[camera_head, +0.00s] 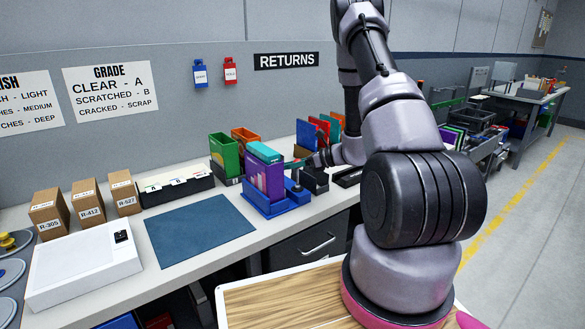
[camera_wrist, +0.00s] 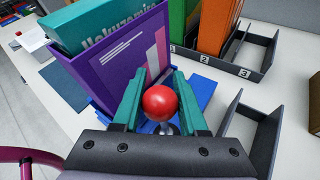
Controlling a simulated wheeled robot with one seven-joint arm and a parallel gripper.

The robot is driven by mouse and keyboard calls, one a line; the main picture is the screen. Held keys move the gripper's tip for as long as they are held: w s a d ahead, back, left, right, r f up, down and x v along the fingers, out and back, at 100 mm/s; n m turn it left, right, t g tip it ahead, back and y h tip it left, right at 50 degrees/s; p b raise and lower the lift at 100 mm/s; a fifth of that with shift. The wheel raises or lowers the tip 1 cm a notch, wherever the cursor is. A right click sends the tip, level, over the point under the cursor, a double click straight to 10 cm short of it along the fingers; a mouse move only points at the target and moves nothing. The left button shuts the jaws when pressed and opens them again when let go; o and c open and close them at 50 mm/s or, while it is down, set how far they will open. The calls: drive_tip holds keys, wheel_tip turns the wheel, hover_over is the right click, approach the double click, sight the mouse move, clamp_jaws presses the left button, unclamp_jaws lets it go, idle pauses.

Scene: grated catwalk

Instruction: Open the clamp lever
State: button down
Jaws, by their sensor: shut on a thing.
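The clamp lever ends in a round red knob (camera_wrist: 160,103) on a short metal stem. My gripper (camera_wrist: 161,88) has its teal fingers on both sides of the knob and is shut on it. The blue clamp fixture (camera_head: 281,207) stands on the bench and holds a purple case (camera_head: 263,182) with a teal case (camera_head: 264,152) behind it. The purple case (camera_wrist: 118,68) is close in front of my fingers in the wrist view. In the head view my gripper (camera_head: 294,163) is beside the fixture's right side, and the knob cannot be made out there.
Black numbered racks (camera_wrist: 250,55) with green and orange cases stand behind. An empty black holder (camera_wrist: 262,135) is at the right of my gripper. A blue mat (camera_head: 200,230), a card tray (camera_head: 177,191) and a white box (camera_head: 85,265) lie to the left.

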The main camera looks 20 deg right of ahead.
drive_tip(key=shift+w+a+g, duration=0.15)
drive_tip(key=shift+w+g, duration=0.15)
drive_tip(key=shift+w, duration=0.1)
drive_tip(key=shift+w+a+f, duration=0.15)
drive_tip(key=shift+w+f, duration=0.35)
drive_tip(key=shift+w+a+f, duration=0.15)
drive_tip(key=shift+w+f, duration=0.35)
drive_tip(key=shift+c, duration=2.3)
unclamp_jaws()
drive_tip(key=shift+w, duration=0.1)
drive_tip(key=shift+r, duration=0.1)
